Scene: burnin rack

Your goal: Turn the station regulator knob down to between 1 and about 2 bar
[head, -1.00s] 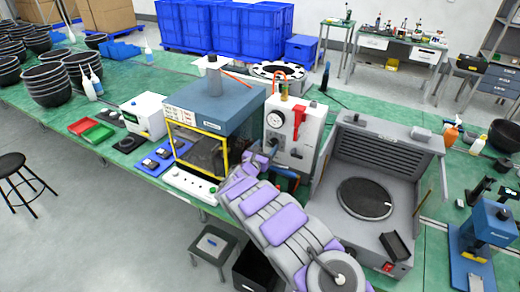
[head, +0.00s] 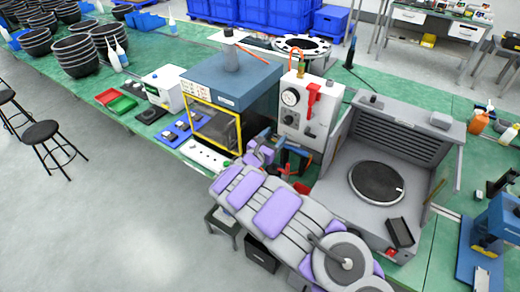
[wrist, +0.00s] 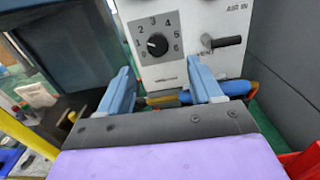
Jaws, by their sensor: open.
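The regulator knob (wrist: 157,44) is small, round and black on a grey numbered dial plate, on the front of the white station (head: 325,95). A pale mark shows on the knob's left side, roughly toward the 1, but it is too small to read surely. My gripper (wrist: 162,82) is open, its two blue fingers apart and empty. In the wrist view the fingertips lie below the knob, one to each side of it, not touching it. In the head view my gripper (head: 266,150) is at the station's lower left, partly hidden by my arm.
A black vent lever (wrist: 222,41) sits right of the knob. A blue and orange hose (wrist: 240,88) runs under the panel, behind the fingers. The station carries a round gauge (head: 290,98) and red handle (head: 312,98). A blue-topped machine (head: 232,80) stands left, a grey chamber (head: 340,190) right.

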